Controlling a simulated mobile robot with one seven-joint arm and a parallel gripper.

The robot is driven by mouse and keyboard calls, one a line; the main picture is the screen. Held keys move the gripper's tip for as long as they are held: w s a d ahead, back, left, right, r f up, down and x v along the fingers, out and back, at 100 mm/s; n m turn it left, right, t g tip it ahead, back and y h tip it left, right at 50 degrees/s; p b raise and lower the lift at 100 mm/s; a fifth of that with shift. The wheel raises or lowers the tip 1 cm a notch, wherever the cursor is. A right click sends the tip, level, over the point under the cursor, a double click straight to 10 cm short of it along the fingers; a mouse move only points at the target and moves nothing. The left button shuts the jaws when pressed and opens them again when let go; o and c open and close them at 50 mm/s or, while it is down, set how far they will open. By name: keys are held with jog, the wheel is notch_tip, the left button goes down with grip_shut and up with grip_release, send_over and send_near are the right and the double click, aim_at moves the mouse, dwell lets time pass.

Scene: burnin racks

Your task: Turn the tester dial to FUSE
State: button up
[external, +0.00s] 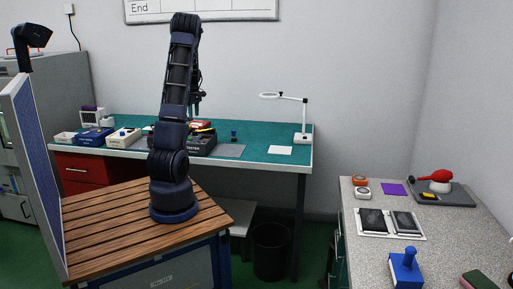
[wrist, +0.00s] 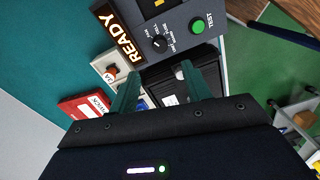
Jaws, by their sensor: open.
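The tester (wrist: 180,18) is a dark grey box at the top of the wrist view, with a lit READY display (wrist: 118,34) and a green TEST button (wrist: 197,26). Its black round dial (wrist: 160,43) has small labels around it; I cannot tell surely which one it points at. In the external view the tester (external: 201,145) stands on the teal bench, partly behind my arm. My gripper (wrist: 160,86) is open, its two green-grey fingers apart and nothing seen between them. In the picture the dial lies above the fingertips, apart from them.
A small light box with a red knob (wrist: 112,70), a red case (wrist: 88,104) and a black tray (wrist: 205,72) lie close to the fingers. The bench (external: 258,130) also holds a magnifier lamp (external: 303,120) and a grey mat (external: 229,151). A speckled counter (external: 440,245) stands at right.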

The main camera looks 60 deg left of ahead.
aim_at(195, 133)
jog(key=f, duration=1)
jog(key=shift+s+d+f, duration=0.15)
jog(key=shift+d+f, duration=0.05)
jog(key=shift+f, duration=0.05)
jog(key=c, duration=1)
